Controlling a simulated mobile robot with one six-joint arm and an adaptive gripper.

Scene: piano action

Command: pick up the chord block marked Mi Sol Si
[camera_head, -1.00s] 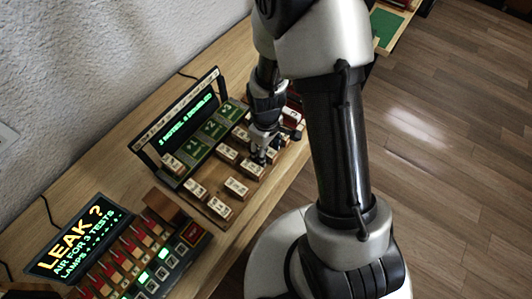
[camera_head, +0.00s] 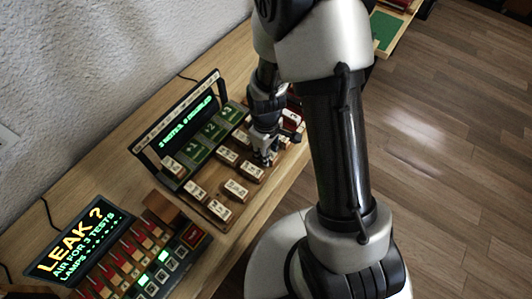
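Several small wooden chord blocks with white labelled tops stand on a wooden tray (camera_head: 199,211) in front of a screen. One block (camera_head: 219,210) is at the front edge, with another block (camera_head: 236,189) and a third block (camera_head: 251,171) in a row behind it. Their labels are too small to read, so I cannot tell which is marked Mi Sol Si. My gripper (camera_head: 266,160) points down among the blocks at the right of the tray, close beside the third block. Its fingertips are small and partly hidden, and I cannot tell whether they hold anything.
The dark screen (camera_head: 190,122) with green text stands behind the tray, with green slots (camera_head: 214,131) before it. A second console (camera_head: 72,244) reading "LEAK ?" has red levers and lit buttons at lower left. Bare table shows along the front edge.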

